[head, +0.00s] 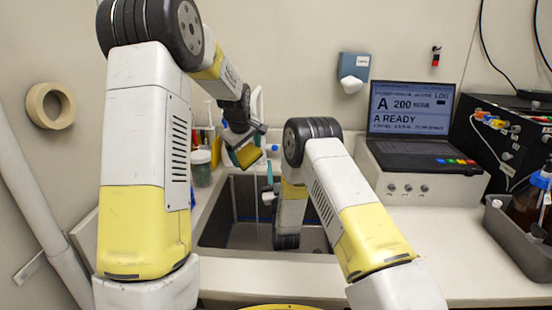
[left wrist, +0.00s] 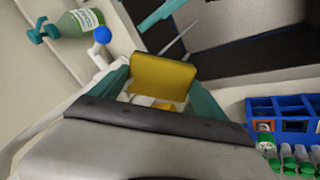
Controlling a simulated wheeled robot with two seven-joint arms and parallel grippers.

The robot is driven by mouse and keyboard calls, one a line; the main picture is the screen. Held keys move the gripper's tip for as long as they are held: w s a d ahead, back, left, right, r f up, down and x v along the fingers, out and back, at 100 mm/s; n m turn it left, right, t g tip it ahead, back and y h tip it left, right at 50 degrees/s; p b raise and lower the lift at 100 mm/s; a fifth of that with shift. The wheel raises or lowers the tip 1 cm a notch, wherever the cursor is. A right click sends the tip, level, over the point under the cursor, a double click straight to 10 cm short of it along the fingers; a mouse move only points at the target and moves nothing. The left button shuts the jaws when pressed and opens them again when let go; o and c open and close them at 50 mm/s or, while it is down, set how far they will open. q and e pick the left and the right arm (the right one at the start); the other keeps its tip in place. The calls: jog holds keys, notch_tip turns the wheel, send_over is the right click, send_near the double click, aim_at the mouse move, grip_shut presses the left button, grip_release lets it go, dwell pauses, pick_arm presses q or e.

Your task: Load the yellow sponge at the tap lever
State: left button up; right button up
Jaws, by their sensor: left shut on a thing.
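My left gripper (head: 247,148) is shut on the yellow sponge (head: 246,156), holding it above the back left of the sink. In the left wrist view the sponge (left wrist: 163,77) sits between the two teal fingers. A blue knob (left wrist: 102,35) on a white part, possibly the tap lever, is up and left of the sponge and apart from it in that picture. A blue tip (head: 274,149) shows beside the gripper in the head view. My right forearm hangs over the sink; a teal piece beside it may be a right finger, but its jaws cannot be made out.
The dark sink (head: 225,228) lies below both arms. A green bottle (left wrist: 80,21) and a jar (head: 201,168) stand near the sink. A blue rack (left wrist: 285,116) with tubes is at lower right in the wrist view. A laptop (head: 411,120) stands on the right counter.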

jog(key=shift+s+d+f, duration=0.2)
jog(key=shift+s, duration=0.5)
